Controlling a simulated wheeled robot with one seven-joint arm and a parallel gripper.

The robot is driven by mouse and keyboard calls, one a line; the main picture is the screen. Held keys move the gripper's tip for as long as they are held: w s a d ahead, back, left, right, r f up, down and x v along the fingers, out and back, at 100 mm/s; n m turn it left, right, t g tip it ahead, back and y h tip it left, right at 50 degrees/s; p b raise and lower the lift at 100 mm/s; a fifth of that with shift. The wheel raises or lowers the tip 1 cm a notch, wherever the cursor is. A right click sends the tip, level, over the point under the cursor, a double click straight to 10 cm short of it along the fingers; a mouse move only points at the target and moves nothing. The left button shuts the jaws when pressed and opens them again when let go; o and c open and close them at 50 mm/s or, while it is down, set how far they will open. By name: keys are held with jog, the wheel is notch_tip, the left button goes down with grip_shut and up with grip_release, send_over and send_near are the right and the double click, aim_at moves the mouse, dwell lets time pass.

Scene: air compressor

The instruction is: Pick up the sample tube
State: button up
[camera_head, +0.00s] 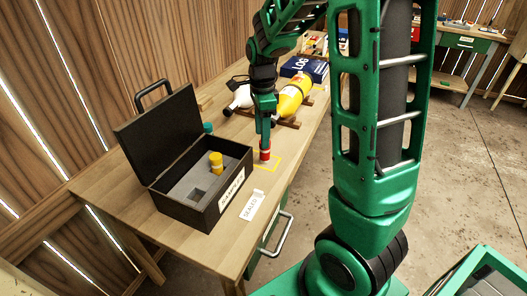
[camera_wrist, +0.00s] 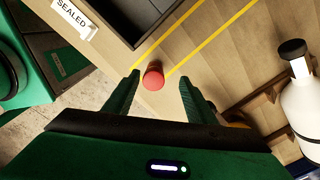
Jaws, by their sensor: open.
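A small tube with a red cap (camera_head: 264,154) stands on the wooden table within a yellow taped outline. In the wrist view its round red top (camera_wrist: 153,75) shows between my two fingers. My gripper (camera_head: 265,141) points down over it, with the fingers (camera_wrist: 160,82) apart on either side of the cap; I cannot tell whether they touch it. A second tube, yellow-capped (camera_head: 216,162), stands in the grey insert of the open black case (camera_head: 183,217).
The case, its lid up, stands left of my gripper, with a "SEALED" tag (camera_head: 252,206) beside it. A white bottle (camera_head: 240,98), a yellow cylinder (camera_head: 291,100) on wooden supports and a blue LOG book (camera_head: 305,68) lie behind. The table's front edge is close by.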

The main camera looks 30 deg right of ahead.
aim_at(264, 152)
notch_tip(264, 152, down, 2)
jog(key=shift+f, duration=0.2)
jog(key=f, duration=0.2)
jog(key=s+f, duration=0.1)
jog(key=f, duration=0.1)
jog(key=shift+d, duration=0.1)
jog(key=shift+f, duration=0.55)
jog(key=shift+c, duration=0.6)
jog(key=shift+w, duration=0.1)
jog(key=c, duration=1)
